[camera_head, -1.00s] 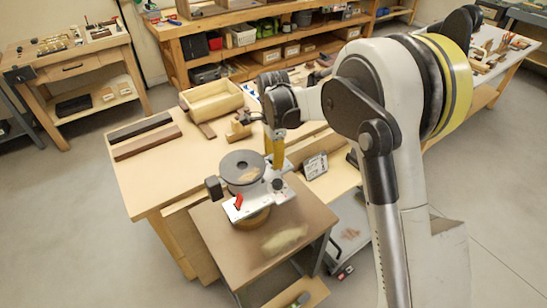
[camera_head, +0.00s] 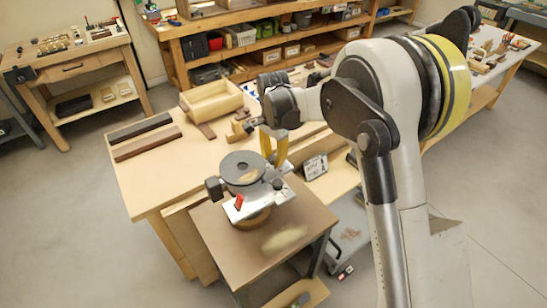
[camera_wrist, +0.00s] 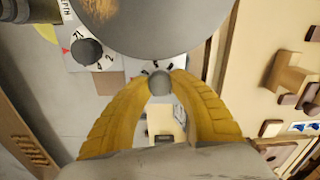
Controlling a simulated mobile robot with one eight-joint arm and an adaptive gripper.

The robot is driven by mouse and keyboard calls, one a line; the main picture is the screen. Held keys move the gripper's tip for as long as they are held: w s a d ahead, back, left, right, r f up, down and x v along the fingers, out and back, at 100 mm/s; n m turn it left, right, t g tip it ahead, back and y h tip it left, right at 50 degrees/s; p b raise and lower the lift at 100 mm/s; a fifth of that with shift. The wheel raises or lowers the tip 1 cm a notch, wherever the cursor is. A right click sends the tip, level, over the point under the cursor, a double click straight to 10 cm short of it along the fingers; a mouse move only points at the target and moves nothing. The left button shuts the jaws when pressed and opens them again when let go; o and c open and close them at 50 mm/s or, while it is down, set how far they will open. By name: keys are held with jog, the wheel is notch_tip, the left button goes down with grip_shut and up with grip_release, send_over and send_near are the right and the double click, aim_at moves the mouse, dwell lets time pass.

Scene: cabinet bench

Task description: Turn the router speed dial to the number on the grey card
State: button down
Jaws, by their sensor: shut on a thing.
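The router (camera_head: 242,168) has a round grey top and a pale plate with a red part, and stands on the small brown table. My gripper (camera_head: 274,164) reaches down at its back right edge. In the wrist view my gripper (camera_wrist: 159,80) has its yellow fingertips on either side of the small grey speed dial (camera_wrist: 160,84), shut on it. Numbers are printed around the dial, partly hidden by the fingers; its setting cannot be read. A black knob (camera_wrist: 88,52) with its own scale sits to the left. The grey card (camera_head: 315,167) stands right of the router; its number is too small to read.
The wooden bench (camera_head: 160,175) behind holds an open wooden box (camera_head: 211,100) and two dark strips. Small wooden blocks lie near my wrist. The small brown table (camera_head: 295,225) is clear in front of the router.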

aim_at(273, 157)
jog(key=n, duration=0.5)
dwell(0.5)
jog(key=c, duration=1.1)
grip_release()
notch_tip(273, 157, up, 12)
